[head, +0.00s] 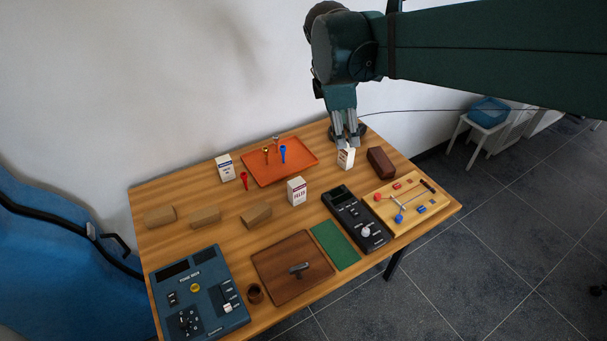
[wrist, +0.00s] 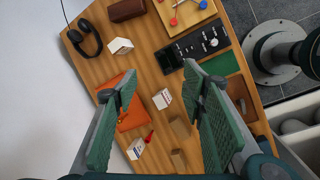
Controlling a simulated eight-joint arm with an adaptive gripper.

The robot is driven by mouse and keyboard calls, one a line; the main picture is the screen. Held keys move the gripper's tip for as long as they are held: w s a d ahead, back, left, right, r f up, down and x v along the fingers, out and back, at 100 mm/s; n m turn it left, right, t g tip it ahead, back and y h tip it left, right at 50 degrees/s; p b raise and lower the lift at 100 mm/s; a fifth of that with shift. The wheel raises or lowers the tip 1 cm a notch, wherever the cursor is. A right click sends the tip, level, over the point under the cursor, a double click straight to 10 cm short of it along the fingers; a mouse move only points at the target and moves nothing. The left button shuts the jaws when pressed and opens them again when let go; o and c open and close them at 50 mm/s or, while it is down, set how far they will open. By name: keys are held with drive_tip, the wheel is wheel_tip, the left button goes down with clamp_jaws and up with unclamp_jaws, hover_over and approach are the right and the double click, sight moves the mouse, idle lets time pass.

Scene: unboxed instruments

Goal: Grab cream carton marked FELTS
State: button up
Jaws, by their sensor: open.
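Three small cream-white cartons stand on the wooden table. One (head: 297,191) is near the middle, with dark lettering too small to read for certain; it also shows in the wrist view (wrist: 162,99), between the fingers' lines. A second (head: 346,158) is at the back right and shows at the upper left of the wrist view (wrist: 120,46). A third (head: 226,168) is left of the orange tray and low in the wrist view (wrist: 136,149). My gripper (head: 348,143) is open and empty, its fingertips in the head view by the back-right carton; in the wrist view (wrist: 158,80) they are spread wide.
The orange tray (head: 261,177) holds small coloured pieces. A brown case (head: 380,162), a black device (head: 355,225), a wooden board (head: 380,199) and dark headphones (wrist: 85,38) are at the right and back. Cardboard-brown blocks (head: 204,217) and a blue console (head: 215,316) are at left.

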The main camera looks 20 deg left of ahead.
sight(296, 183)
drive_tip(key=w+a+f+n+h+p, duration=0.1)
drive_tip(key=a+f+n, duration=0.2)
drive_tip(key=a, duration=0.5)
drive_tip(key=w+a+f+n, duration=0.2)
drive_tip(key=a+n, duration=0.2)
drive_tip(key=a, duration=0.3)
drive_tip(key=f, duration=2)
drive_tip(key=shift+s+f, duration=0.2)
drive_tip(key=shift+f, duration=0.8)
drive_tip(key=shift+f, duration=0.1)
drive_tip(key=shift+x, duration=1.15)
drive_tip(key=shift+d, duration=0.1)
drive_tip(key=shift+b+x, duration=0.65)
drive_tip(key=shift+x, duration=1.95)
drive_tip(key=shift+s, duration=0.1)
